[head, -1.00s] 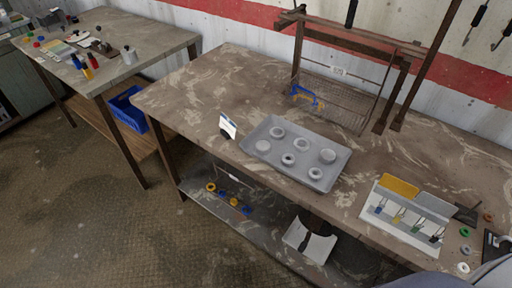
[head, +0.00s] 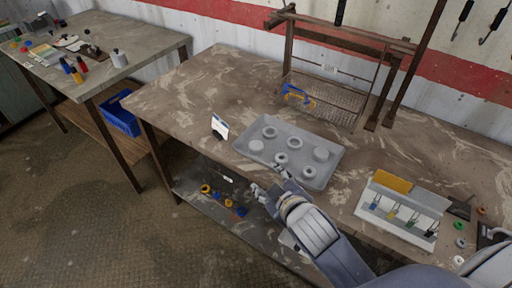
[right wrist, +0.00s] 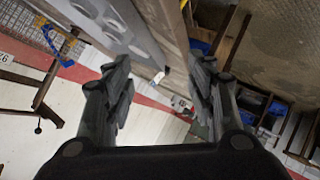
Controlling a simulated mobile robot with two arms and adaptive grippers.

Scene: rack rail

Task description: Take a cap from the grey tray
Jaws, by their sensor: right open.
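The grey tray (head: 301,156) lies on the brown worktable and holds several round grey pieces. Two look solid on top, a cap (head: 256,146) at the left and another cap (head: 320,154) at the right; the others show a centre hole or recess. My right gripper (head: 266,180) is open and empty, just off the tray's front edge, with its arm coming from the lower right. In the right wrist view, its two fingers stand apart (right wrist: 163,72) with nothing between them, and the tray (right wrist: 125,12) shows at the top left. My left gripper is not in view.
A small white card (head: 220,127) stands at the tray's left. A wire rack with a blue-handled tool (head: 297,94) is behind it. A white holder (head: 405,208) with hooked pieces stands at the right. The table's left part is clear; a shelf lies below.

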